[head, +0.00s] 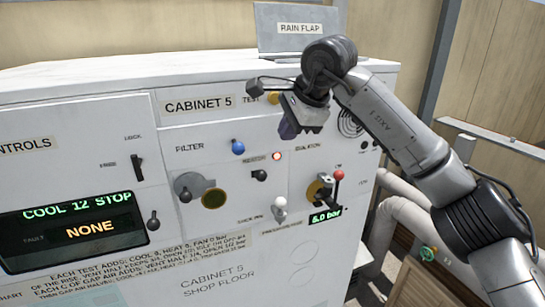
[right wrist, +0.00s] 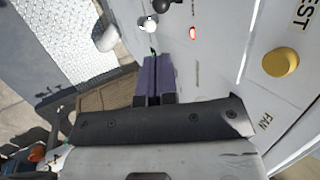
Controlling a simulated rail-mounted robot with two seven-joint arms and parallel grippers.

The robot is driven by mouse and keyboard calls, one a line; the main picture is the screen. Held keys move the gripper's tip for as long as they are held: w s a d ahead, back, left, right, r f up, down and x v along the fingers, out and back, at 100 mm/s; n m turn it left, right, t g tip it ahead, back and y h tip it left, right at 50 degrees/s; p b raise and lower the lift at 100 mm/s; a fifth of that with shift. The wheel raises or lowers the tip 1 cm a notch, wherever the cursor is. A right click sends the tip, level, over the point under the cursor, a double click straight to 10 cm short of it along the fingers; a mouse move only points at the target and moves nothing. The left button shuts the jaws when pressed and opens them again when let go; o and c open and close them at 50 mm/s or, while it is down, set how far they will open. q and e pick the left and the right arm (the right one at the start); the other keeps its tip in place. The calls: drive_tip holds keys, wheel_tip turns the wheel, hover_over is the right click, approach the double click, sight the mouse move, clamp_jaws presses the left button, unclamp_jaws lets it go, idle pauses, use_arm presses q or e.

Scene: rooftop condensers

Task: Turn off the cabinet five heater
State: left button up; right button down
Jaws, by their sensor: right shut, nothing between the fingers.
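The cabinet five panel (head: 230,245) fills the middle of the head view. A small label that seems to read heater sits above a black toggle (head: 260,175), beside a lit red lamp (head: 277,156). My right gripper (head: 288,130) is shut and empty, in front of the upper panel, above and right of the lamp in the picture. In the right wrist view its purple fingers (right wrist: 157,80) are together, with the red lamp (right wrist: 192,33) and a black knob (right wrist: 163,6) beyond them. I cannot tell its distance from the panel. My left gripper is not in view.
A blue filter knob (head: 238,147), white knob (head: 280,206), red-tipped lever (head: 338,176) and yellow test button (head: 273,98) surround the toggle. A display (head: 79,220) is at left. Pale pipes (head: 405,215) run right of the cabinet. A rain flap (head: 298,30) stands on top.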

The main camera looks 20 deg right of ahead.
sight(263, 173)
drive_tip(key=p+x, duration=0.3)
drive_tip(key=x, duration=0.9)
drive_tip(key=shift+s, duration=0.1)
drive_tip(key=shift+p+x, duration=0.4)
drive_tip(key=shift+x, duration=0.55)
